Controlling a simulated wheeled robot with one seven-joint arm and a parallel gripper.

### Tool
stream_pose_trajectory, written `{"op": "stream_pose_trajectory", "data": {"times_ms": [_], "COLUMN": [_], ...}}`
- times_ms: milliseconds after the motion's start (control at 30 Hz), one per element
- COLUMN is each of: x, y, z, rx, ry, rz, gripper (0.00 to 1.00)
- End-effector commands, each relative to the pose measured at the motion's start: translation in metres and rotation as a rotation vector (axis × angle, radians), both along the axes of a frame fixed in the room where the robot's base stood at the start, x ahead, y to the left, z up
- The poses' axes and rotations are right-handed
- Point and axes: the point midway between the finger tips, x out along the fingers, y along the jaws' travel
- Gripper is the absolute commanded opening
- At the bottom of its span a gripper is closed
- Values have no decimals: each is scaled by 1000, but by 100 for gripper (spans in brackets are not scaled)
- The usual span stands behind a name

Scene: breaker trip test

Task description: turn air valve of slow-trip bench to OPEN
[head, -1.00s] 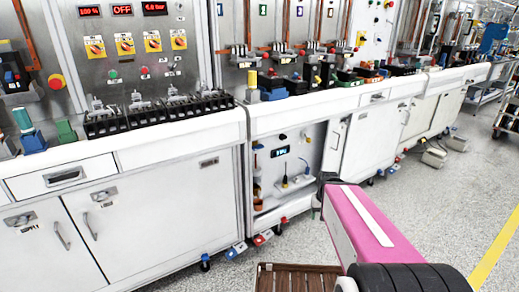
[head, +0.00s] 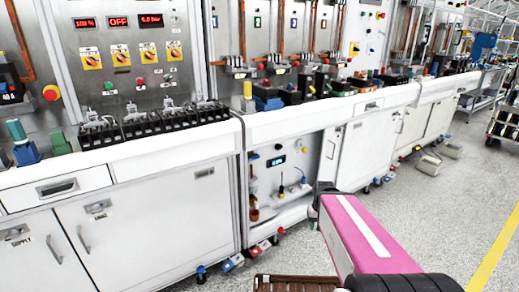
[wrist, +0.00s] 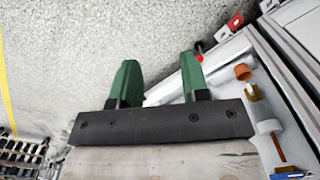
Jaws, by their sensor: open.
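The open cabinet (head: 291,214) under the middle bench shows a panel with a small lit display (head: 276,160), a black knob (head: 278,147) and small fittings. I cannot tell which part is the air valve, or read any OPEN mark. My gripper (wrist: 157,78) shows in the wrist view, its two green fingers apart with nothing between them. An orange-capped fitting (wrist: 243,72) is to the right of the fingers, apart from them. In the head view my pink arm reaches toward the cabinet's lower right, and the gripper's fingers are hidden.
A closed white cabinet (head: 150,230) stands left of the open one, and more benches (head: 437,85) run away to the right. Red and blue pedals (head: 258,249) sit at the floor edge.

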Motion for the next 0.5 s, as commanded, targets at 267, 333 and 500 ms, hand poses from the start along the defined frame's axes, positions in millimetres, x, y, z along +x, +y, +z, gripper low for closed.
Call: {"op": "stream_pose_trajectory", "data": {"times_ms": [267, 333, 500], "x": [63, 92, 165], "y": [-2, 0, 16], "z": [-7, -7, 4], "rx": [-110, -166, -316], "ry": [-210, -311, -573], "rz": [158, 242, 491], "gripper": [43, 43, 43]}}
